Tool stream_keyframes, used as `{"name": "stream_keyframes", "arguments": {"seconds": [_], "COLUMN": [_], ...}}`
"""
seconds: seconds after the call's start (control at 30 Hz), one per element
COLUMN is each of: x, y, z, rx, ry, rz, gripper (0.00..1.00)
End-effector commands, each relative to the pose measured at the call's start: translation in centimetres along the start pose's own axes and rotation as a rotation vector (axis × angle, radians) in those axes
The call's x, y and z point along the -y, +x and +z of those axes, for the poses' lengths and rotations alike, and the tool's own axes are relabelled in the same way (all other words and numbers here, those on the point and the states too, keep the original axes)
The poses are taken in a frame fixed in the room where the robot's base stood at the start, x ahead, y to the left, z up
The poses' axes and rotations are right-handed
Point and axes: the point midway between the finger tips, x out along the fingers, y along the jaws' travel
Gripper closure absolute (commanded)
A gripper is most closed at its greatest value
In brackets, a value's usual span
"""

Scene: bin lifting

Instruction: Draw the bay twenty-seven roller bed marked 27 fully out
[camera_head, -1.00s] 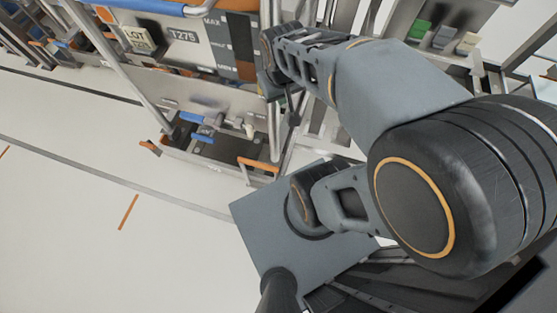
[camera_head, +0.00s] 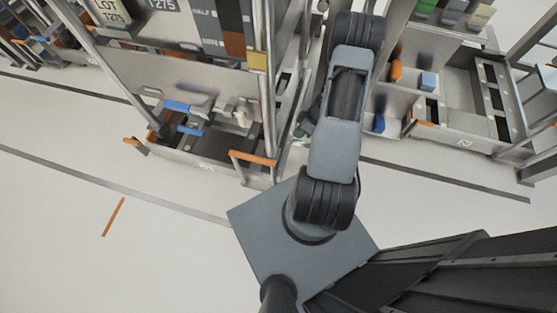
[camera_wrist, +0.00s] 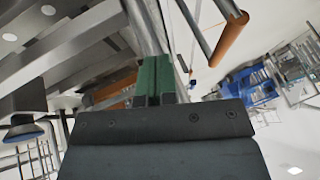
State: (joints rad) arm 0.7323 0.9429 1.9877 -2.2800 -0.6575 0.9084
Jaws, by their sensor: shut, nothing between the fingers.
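No number 27 can be read in either view. In the head view a low bed on the left rack (camera_head: 185,155) has a small white label, too small to read, and an orange handle (camera_head: 253,158) at its front right. A second low bed (camera_head: 465,140) at right also has an unreadable label. My gripper shows in the wrist view as two green fingers (camera_wrist: 153,80) pressed together, with nothing between them. It is apart from an orange grip (camera_wrist: 229,40) on a metal bar to its right. In the head view my arm mostly hides the gripper.
The rack's metal uprights (camera_head: 268,100) stand close to the left of my arm. Small coloured items (camera_head: 427,81) sit on the right rack's shelf. The pale floor (camera_head: 90,210) in front of the left rack is clear, apart from painted lines.

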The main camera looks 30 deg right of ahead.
Motion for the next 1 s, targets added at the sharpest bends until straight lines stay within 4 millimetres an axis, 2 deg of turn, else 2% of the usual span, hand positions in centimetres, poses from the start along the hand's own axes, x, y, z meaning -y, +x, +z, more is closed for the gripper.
{"name": "stream_keyframes", "arguments": {"seconds": [0.1, 0.27, 0.77, 1.0], "x": [1.5, 2.5, 3.8, 6.5], "y": [0.1, 1.2, 10.1, 10.8], "z": [0.0, -0.1, -0.1, -0.4], "rx": [-0.007, -0.010, -0.009, -0.010], "ry": [0.008, 0.025, 0.026, 0.026], "rz": [-0.101, -0.154, -0.155, -0.152], "gripper": [1.00, 1.00, 1.00, 1.00]}}
